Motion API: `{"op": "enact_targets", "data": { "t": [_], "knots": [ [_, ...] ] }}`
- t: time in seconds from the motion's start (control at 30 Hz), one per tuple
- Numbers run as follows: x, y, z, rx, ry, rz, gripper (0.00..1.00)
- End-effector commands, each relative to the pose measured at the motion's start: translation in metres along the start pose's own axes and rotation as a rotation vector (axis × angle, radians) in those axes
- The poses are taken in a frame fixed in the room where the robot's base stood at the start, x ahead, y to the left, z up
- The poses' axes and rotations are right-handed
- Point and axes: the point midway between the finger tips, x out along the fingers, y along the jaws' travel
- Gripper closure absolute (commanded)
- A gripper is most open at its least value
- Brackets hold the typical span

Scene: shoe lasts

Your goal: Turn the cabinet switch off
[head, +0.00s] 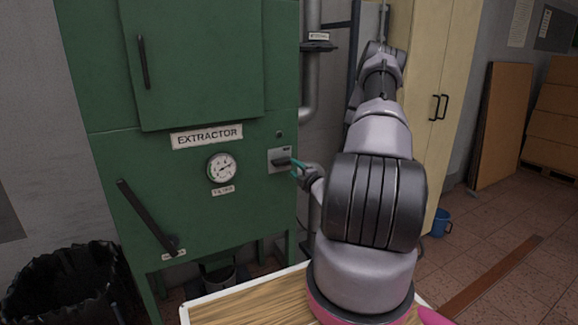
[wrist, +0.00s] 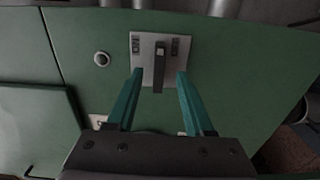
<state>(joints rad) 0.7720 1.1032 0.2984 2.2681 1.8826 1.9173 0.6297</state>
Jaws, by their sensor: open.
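The cabinet switch is a grey plate (head: 281,160) on the front of the green extractor cabinet (head: 215,90), with a dark lever (head: 282,162) standing out from it. In the wrist view the plate (wrist: 146,73) has a label reading ON at its left end and a dark label, too small to read, at its right. The lever (wrist: 159,67) lies along the middle between them. My gripper (head: 297,167) is open and close in front of the switch. In the wrist view its teal fingertips (wrist: 160,73) lie on either side of the lever, apart from it in the picture.
A round gauge (head: 221,167) and a black slanted handle (head: 148,217) are on the cabinet left of the switch. A small round button (wrist: 102,59) is near the plate. Grey pipes (head: 310,75) run beside the cabinet. A wooden tabletop (head: 250,301) is in front.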

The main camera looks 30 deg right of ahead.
Motion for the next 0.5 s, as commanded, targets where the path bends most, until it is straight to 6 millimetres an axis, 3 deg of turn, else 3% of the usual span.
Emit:
{"op": "enact_targets", "data": {
  "t": [0.2, 0.5],
  "knots": [
    [-0.031, 0.0, 0.001, 0.001, -0.002, -0.001, 0.47],
    [-0.038, 0.0, 0.0, 0.0, -0.001, 0.0, 0.47]
  ]
}}
